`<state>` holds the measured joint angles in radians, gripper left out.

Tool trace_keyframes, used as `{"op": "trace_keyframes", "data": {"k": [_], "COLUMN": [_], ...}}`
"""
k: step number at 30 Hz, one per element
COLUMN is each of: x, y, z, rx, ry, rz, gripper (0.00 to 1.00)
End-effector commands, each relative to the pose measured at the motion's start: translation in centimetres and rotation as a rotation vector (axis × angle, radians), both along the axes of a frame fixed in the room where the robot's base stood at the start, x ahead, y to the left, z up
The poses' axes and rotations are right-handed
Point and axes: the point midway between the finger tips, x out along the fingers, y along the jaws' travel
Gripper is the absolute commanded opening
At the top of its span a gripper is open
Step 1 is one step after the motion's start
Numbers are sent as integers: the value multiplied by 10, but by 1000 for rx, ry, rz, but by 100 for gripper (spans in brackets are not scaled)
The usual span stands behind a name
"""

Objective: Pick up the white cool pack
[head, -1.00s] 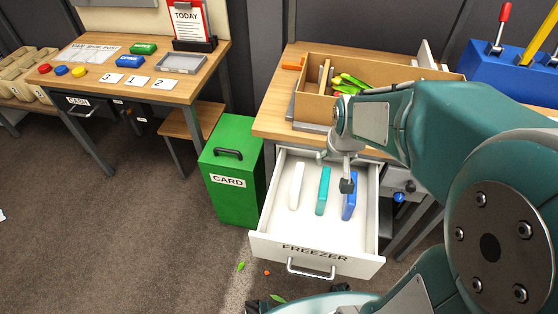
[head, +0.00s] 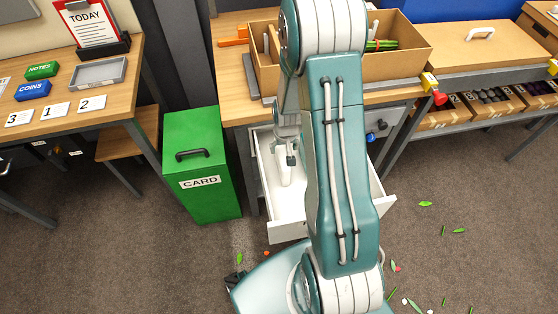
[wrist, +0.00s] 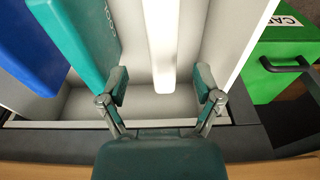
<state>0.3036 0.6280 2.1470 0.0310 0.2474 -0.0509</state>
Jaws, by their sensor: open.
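The white cool pack (wrist: 163,40) stands in the open freezer drawer in the wrist view, between my fingertips and just beyond them. In the head view the white cool pack (head: 286,167) shows below my gripper (head: 291,154). My gripper (wrist: 161,88) is open and empty, its fingers on either side of the line of the pack. A teal cool pack (wrist: 80,35) and a blue cool pack (wrist: 28,50) stand to the left in the wrist view. My arm hides them in the head view. The drawer (head: 290,228) is partly hidden by my arm.
A green CARD box (head: 202,170) stands just left of the drawer; it also shows at the wrist view's right (wrist: 286,72). A cardboard box (head: 408,50) sits on the table above the drawer. Leaf scraps lie on the floor.

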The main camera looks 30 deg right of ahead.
Motion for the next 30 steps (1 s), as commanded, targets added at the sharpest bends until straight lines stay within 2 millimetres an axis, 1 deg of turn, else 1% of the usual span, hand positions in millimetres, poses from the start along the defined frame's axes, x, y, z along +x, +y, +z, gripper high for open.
{"op": "trace_keyframes", "data": {"k": [1,3,11,15,19,22,29,30], "x": [0,2,4,7,10,11,11,11], "y": [1,3,4,1,-1,-1,0,0], "z": [-9,-18,-38,-58,-75,-81,-82,-82], "rx": [0,-2,-6,-4,-4,-4,-6,-6], "ry": [3,3,2,3,2,0,0,0], "rz": [2,1,2,0,2,3,1,1], "gripper": [83,83,83,83,83,83,83,70]}}
